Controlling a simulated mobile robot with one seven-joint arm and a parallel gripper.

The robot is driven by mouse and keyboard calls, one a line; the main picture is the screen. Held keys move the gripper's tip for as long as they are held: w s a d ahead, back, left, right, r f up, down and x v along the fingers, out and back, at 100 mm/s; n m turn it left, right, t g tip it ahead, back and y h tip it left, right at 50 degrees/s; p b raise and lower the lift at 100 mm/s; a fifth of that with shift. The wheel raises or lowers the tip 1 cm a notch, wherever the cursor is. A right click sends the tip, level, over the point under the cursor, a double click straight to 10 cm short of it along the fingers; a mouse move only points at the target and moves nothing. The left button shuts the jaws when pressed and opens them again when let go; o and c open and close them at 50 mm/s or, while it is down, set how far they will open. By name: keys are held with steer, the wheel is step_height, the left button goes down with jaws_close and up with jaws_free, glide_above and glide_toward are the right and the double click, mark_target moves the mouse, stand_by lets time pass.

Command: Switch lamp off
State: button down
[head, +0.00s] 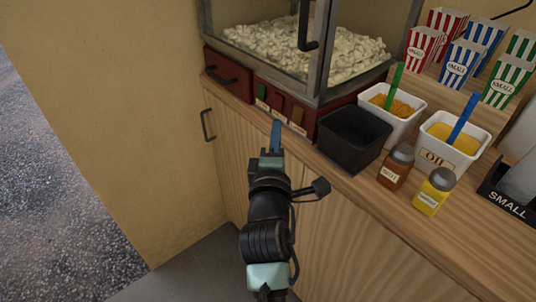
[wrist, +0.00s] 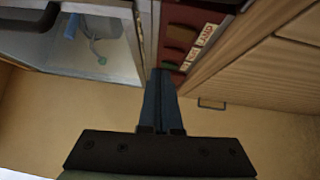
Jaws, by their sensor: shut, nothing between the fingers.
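A popcorn machine (head: 312,102) with a red base stands on the wooden counter. Its front panel carries a green switch (head: 262,92), a dark red one (head: 279,103) and an amber one (head: 297,115), with small pale labels below. In the wrist view a label (wrist: 207,35) seems to read LAMP; the green switch (wrist: 173,55) is nearer my fingertips. Which switch is the lamp's, and how each is set, I cannot tell. The lamp itself is not clearly seen. My gripper (head: 276,124) is shut and empty, its tips just before the panel, below the switches.
A black tub (head: 352,150), white tubs (head: 405,122), a brown shaker (head: 395,172) and a yellow shaker (head: 433,196) stand to the right. A door handle (head: 207,125) sticks out from the cabinet at left. The glass case has a dark handle (head: 306,28).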

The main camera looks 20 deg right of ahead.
steer(key=v, duration=0.6)
steer(key=shift+s+d+r, duration=0.15)
steer(key=shift+s+r, duration=0.15)
steer(key=shift+s, duration=0.1)
